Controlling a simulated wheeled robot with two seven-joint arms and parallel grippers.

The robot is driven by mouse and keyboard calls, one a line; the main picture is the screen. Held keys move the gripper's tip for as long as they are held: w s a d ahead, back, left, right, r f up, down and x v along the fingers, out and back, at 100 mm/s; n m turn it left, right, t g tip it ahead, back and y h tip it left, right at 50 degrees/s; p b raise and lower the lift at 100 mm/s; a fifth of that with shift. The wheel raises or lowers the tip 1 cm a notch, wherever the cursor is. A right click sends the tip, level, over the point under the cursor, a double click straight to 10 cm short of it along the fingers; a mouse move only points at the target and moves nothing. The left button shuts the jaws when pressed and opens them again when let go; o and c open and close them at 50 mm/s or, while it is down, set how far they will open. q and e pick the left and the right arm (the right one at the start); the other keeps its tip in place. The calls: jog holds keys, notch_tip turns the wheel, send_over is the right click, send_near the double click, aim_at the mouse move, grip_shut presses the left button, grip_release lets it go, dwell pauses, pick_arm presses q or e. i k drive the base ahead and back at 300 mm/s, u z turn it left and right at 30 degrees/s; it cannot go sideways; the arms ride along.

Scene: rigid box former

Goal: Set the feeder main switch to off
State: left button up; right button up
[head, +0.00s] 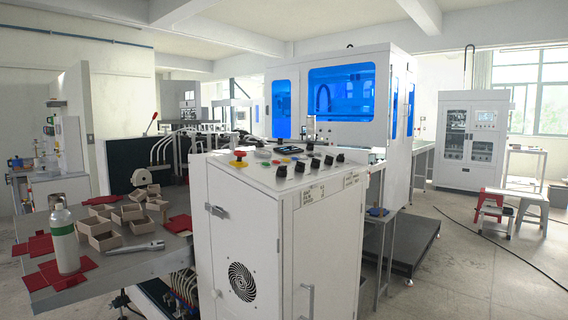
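A white control cabinet (240,220) stands in the centre foreground. Its sloped top panel carries a row of black rotary knobs, among them a front-left knob (282,171) and a far-right knob (340,157). A red mushroom button on a yellow base (239,160) sits at the panel's left end. Small coloured buttons and a dark display lie behind the knobs. I cannot tell which control is the feeder main switch, and the knob positions are too small to read. Neither of my grippers is in view.
A grey table (170,258) at left holds open cardboard boxes (103,236), red sheets (72,271), a pale bottle (64,240) and a grey tool (136,247). A large white machine with blue windows (340,95) stands behind the cabinet. Floor at right is mostly clear before several stools (492,203).

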aim_at(282, 172)
jog(key=z, duration=0.1)
jog(key=i, duration=0.95)
jog(key=u, duration=0.35)
